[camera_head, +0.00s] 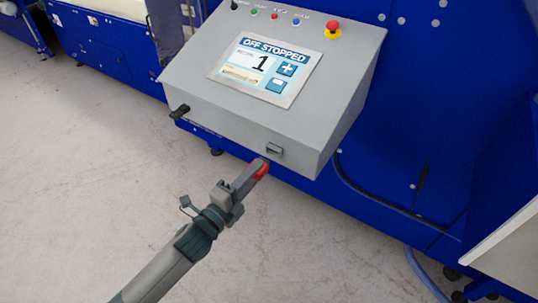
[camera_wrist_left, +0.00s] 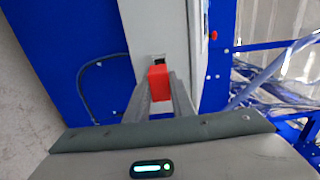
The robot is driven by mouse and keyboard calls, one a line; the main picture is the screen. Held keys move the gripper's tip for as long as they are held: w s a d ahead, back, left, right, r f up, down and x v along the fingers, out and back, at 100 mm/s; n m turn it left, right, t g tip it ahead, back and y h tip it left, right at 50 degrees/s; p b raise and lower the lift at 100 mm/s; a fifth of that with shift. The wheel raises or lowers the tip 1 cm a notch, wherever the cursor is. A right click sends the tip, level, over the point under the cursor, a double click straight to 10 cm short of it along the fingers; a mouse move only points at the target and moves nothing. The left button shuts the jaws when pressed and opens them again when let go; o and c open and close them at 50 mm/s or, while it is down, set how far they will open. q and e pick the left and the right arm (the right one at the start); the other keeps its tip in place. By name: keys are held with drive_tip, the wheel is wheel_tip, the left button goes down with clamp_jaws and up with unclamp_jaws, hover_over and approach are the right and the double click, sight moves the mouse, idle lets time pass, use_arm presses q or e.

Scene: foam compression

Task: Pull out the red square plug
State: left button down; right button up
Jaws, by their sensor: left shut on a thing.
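The red square plug (camera_head: 262,170) is between the fingertips of my left gripper (camera_head: 254,172), just in front of the lower edge of the grey control box. My left gripper is shut on it. The plug also shows in the left wrist view (camera_wrist_left: 159,82), between the two fingers, with a dark socket (camera_wrist_left: 158,58) just beyond it. In the head view a socket (camera_head: 274,150) shows on the box's front face, a little up and right of the plug. I cannot tell whether the plug still touches the socket. My right gripper is not in view.
The grey control box (camera_head: 215,115) has a sloped panel with a screen (camera_head: 265,70) reading "OFF STOPPED", a red emergency button (camera_head: 333,29) and a black handle (camera_head: 180,111) at its left. Blue machinery (camera_head: 430,110) stands behind. The floor in front is clear.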

use_arm(q)
drive_tip(key=shift+v, duration=1.1)
